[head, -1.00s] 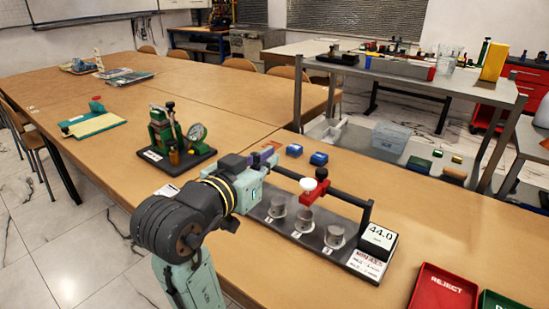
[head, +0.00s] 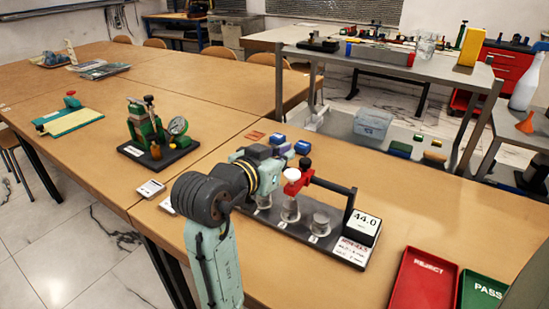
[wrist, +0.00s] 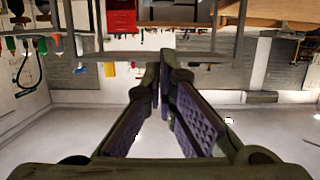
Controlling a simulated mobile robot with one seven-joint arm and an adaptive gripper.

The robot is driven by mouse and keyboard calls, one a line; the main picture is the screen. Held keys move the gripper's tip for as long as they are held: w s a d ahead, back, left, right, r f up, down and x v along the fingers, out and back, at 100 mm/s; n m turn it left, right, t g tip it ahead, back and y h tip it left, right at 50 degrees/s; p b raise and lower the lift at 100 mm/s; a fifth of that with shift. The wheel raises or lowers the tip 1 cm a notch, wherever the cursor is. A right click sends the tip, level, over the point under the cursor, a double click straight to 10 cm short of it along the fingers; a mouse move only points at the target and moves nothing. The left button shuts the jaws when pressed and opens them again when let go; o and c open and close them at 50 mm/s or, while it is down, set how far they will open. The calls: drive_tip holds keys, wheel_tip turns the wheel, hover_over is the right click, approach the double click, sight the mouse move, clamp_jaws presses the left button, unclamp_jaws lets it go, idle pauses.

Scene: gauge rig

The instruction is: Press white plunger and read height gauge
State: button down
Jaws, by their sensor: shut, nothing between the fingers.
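The white plunger (head: 291,174) tops a red carriage (head: 298,184) on the gauge rig's dark rail, above the middle grey cylinder (head: 290,210). The height gauge display (head: 367,226) at the rig's right end reads 44.0. In the wrist view my gripper (wrist: 164,62) is shut and empty, its dark purple-padded fingers together. In the head view my wrist is just left of the plunger, above the rig's left end. My fingers are mostly hidden there, and I see no contact with the plunger. The wrist view does not show the plunger.
Two other grey cylinders (head: 321,223) (head: 263,200) stand on the rig's base. Blue blocks (head: 303,147) lie behind it. A red REJECT tray (head: 426,285) and a green PASS tray (head: 484,289) are at front right. A green dial device (head: 150,128) stands left.

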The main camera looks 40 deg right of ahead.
sight(291, 177)
drive_tip(key=x, duration=0.3)
drive_tip(key=shift+w+d+f+p, duration=0.1)
drive_tip(key=shift+d+p, duration=0.25)
wheel_tip(291, 177, down, 3)
drive_tip(key=shift+a+r, duration=0.2)
drive_tip(key=shift+r, duration=0.05)
drive_tip(key=shift+f, duration=0.7)
wheel_tip(291, 177, down, 3)
drive_tip(key=shift+r+b, duration=0.15)
drive_tip(key=shift+b, duration=0.6)
drive_tip(key=shift+r, duration=0.1)
